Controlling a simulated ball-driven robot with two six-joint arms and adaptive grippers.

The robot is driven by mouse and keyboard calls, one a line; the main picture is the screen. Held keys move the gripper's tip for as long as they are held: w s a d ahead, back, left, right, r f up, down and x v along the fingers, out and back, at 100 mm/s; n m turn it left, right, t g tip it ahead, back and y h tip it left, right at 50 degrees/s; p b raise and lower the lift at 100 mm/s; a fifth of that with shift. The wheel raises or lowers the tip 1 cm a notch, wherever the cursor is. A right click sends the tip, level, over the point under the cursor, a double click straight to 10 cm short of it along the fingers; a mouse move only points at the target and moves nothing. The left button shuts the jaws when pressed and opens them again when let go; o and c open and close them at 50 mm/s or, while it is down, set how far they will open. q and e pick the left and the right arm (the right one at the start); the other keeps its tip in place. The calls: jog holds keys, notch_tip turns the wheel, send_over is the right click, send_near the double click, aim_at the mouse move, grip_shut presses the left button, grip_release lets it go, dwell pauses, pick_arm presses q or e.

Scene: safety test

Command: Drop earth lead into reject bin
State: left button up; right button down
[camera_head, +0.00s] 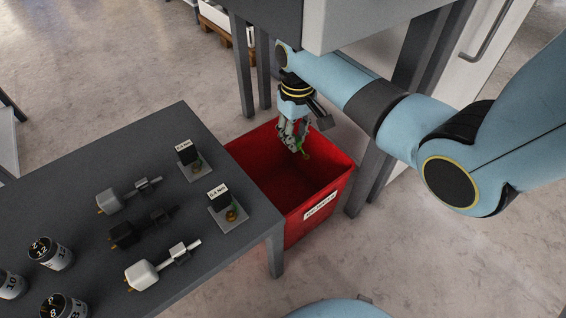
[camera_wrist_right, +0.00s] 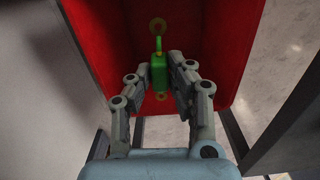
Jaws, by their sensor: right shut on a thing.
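The reject bin (camera_head: 318,203) is a red open box with a white label, standing on the floor beside the table. My right gripper (camera_head: 298,146) is over the bin's opening. It is shut on the earth lead (camera_head: 306,154), a small green piece. In the right wrist view the green earth lead (camera_wrist_right: 159,72) shows between the fingers of the right gripper (camera_wrist_right: 160,85), with yellowish rings at its top and bottom. The red bin walls (camera_wrist_right: 110,45) lie behind it. My left gripper is not in view.
A dark table (camera_head: 75,170) at left holds several plug-like parts (camera_head: 142,274), two small stands with labels (camera_head: 228,208) and several numbered cylinders (camera_head: 50,252). A grey cabinet or bench (camera_head: 360,20) stands behind the bin, with legs close to it.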

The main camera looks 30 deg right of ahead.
jog(key=c, duration=1.2)
grip_release()
jog(key=shift+o, duration=0.2)
notch_tip(320, 180, up, 8)
jog(key=shift+f, duration=0.25)
